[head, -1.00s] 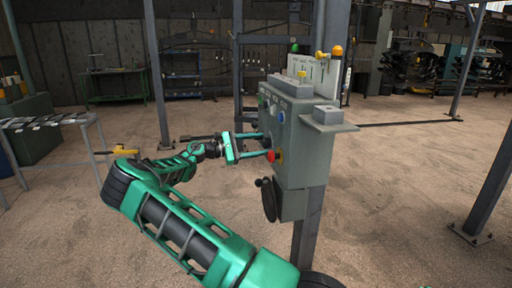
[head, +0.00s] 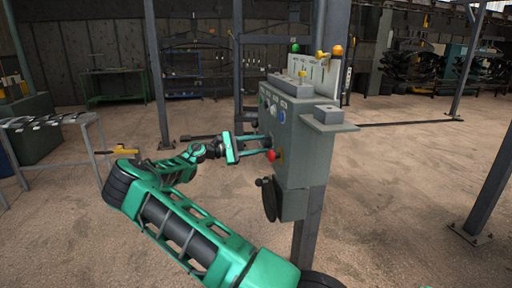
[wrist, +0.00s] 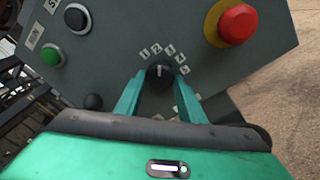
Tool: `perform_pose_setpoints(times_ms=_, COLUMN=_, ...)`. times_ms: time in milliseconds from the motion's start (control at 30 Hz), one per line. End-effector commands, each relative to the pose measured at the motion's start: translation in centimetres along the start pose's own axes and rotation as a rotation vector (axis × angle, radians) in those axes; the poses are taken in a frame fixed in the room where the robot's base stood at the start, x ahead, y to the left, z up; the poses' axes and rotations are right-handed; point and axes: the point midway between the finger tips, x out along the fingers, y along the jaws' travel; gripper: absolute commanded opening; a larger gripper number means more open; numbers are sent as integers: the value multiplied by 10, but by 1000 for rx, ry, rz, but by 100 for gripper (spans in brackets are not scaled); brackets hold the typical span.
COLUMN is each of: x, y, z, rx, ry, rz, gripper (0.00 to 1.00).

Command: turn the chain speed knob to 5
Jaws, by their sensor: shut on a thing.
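The chain speed knob (wrist: 160,75) is a small black round knob with a white pointer line, on the face of a grey control box (head: 304,150). Small number labels arc over it in the wrist view. The pointer points roughly up in that view, near the labels at the top of the arc; I cannot read exactly which one. My gripper (head: 268,143) reaches the box's left face in the head view. In the wrist view its two green fingers are on either side of the knob, shut on it. The fingers hide part of the lower labels.
A red emergency button (wrist: 238,22) on a yellow base is right of the knob in the wrist view. A green button (wrist: 51,55), a black knob (wrist: 77,18) and a dark round part (wrist: 93,102) are to the left. A grey post (head: 308,230) carries the box.

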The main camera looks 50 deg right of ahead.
Motion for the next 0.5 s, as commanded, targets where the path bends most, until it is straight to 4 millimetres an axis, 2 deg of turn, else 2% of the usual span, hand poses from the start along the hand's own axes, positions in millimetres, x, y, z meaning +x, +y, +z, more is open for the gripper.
perform_pose_setpoints(times_ms=500, x=0, y=-1, z=-2, rx=473, ry=-32, rz=26, gripper=14)
